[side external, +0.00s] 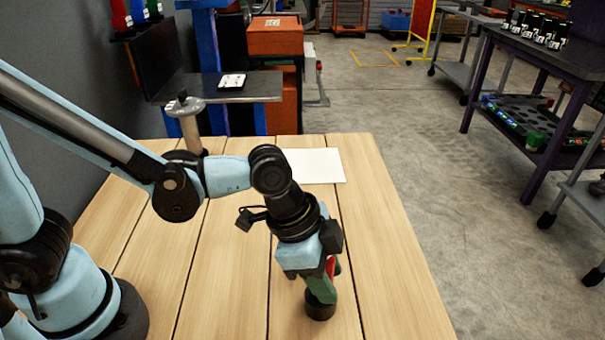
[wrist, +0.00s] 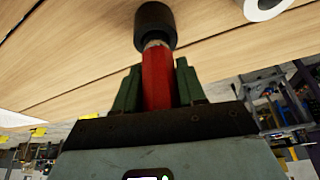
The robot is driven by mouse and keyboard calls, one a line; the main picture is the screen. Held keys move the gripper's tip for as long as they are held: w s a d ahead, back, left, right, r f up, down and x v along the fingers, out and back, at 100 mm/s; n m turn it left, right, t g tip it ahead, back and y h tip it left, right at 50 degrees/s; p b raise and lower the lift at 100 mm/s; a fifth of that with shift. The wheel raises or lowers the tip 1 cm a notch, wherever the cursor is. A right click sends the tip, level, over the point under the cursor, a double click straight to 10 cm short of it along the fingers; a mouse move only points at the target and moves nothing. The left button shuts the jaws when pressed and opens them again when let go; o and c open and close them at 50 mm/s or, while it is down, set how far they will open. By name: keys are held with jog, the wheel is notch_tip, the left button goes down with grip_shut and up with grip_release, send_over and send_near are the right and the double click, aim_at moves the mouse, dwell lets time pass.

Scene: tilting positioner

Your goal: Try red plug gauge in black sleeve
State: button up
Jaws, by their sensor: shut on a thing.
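My gripper (side external: 322,283) points down near the front of the wooden table, and its green fingers are shut on the red plug gauge (side external: 331,266). In the wrist view the red gauge body (wrist: 157,78) sits between the two green fingers (wrist: 158,90). A short pale metal part shows at its far end, against the black sleeve (wrist: 155,22). The sleeve (side external: 320,308) stands on the table directly under the fingers. The gauge's end looks in line with the sleeve's mouth; how far it is inside is hidden.
A white sheet (side external: 315,165) lies at the table's back. A white round object (wrist: 262,7) shows in the wrist view's upper right. The table's right side is clear.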

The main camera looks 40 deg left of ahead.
jog(key=shift+f, duration=0.6)
dwell(0.5)
dwell(0.9)
jog(key=shift+r, duration=3.75)
